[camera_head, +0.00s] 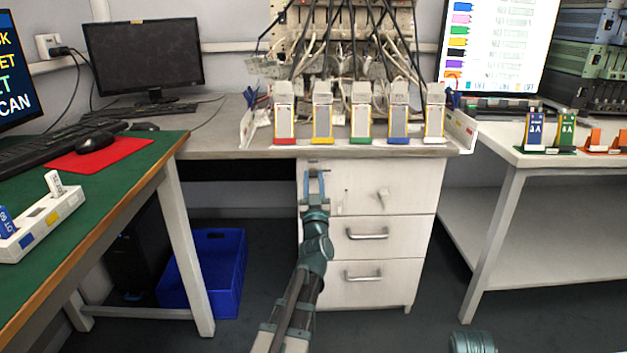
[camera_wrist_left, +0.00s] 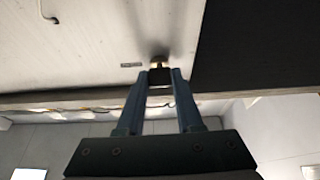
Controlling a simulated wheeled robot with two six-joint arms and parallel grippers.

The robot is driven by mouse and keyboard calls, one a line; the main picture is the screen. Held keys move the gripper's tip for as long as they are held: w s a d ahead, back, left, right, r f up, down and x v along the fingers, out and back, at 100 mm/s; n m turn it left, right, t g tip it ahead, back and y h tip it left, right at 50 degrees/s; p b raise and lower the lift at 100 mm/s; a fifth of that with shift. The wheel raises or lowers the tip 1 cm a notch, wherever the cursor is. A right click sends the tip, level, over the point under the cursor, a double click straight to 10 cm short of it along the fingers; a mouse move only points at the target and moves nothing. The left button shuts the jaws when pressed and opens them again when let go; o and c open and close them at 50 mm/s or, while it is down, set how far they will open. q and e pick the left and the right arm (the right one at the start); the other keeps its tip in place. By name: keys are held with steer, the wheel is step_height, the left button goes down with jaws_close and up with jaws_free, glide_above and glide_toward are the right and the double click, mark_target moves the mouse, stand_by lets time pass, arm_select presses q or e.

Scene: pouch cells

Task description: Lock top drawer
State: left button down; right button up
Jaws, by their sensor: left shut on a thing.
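The top drawer (camera_head: 405,180) of the white cabinet under the desk looks closed, its front flush with the drawers below. My left gripper (camera_head: 316,175) is at the upper left corner of the drawer front. In the left wrist view, the gripper (camera_wrist_left: 161,76) is shut on a small dark key (camera_wrist_left: 160,77). The key's exact angle is hard to tell. The gripper hides the lock in the head view. My right gripper is not in view.
The drawer handle (camera_head: 383,195) stands out right of my gripper. The middle drawer (camera_head: 410,240) and bottom drawer (camera_head: 400,288) are closed. The desk edge (camera_head: 350,152) is just above, with several pouch cells in coloured holders on it. A blue crate (camera_head: 228,270) sits on the floor at left.

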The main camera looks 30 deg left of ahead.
arm_select(q)
steer(key=n+g+y+p, duration=0.1)
steer(key=n+g+p, duration=0.1)
steer(key=n, duration=0.4)
steer(key=n+g+y+p, duration=0.1)
steer(key=n+g+p, duration=0.1)
steer(key=n, duration=0.4)
steer(key=r+n+g+y+p, duration=0.1)
steer(key=n+g+p, duration=0.1)
steer(key=n, duration=0.4)
steer(key=shift+w+d+g+y, duration=0.2)
steer(key=shift+g+y, duration=0.2)
steer(key=shift+g, duration=0.2)
steer(key=shift+f+n+g+h+p, duration=0.15)
steer(key=shift+n+g+h+p, duration=0.35)
steer(key=shift+n+p, duration=1.15)
steer(key=shift+n, duration=0.45)
steer(key=c, duration=0.6)
jaws_free()
steer(key=shift+o, duration=0.2)
